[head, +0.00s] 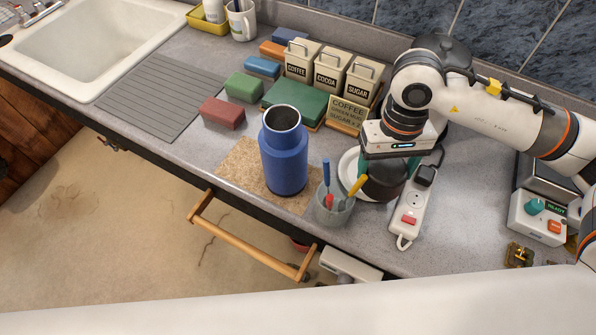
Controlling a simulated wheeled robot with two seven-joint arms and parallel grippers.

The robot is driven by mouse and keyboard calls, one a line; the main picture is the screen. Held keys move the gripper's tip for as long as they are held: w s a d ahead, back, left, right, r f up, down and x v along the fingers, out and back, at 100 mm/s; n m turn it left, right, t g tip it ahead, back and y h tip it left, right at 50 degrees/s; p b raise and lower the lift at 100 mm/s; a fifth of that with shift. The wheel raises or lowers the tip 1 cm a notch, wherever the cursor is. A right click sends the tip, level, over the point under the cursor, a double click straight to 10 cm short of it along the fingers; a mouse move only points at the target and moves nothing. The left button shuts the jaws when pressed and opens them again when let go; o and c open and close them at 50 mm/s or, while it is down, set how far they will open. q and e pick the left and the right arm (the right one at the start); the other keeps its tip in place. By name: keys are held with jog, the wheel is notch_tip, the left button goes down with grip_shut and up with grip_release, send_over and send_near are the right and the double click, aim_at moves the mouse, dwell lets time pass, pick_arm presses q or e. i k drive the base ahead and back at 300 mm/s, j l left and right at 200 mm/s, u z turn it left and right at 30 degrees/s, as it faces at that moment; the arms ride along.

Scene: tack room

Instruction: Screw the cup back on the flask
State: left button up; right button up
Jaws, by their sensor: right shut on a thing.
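The blue flask (284,158) stands upright on a cork mat (238,166), and its steel mouth is uncovered. My right gripper (392,162) points down to the right of the flask, apart from it. It is shut on a dark round thing (384,182), which looks like the cup, at a white plate (347,168). The hand hides the top of this thing and most of the fingers. I cannot tell whether it touches the plate. My left gripper is not in view.
A power strip (410,208) lies right of the gripper. Canisters (330,70), a green box (295,103) and coloured blocks (222,113) stand behind.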

aim_at(284, 154)
jog(key=k+l, duration=0.1)
jog(key=k, duration=0.55)
jog(key=k+j+u, duration=0.1)
jog(key=k, duration=0.35)
jog(key=j, duration=0.1)
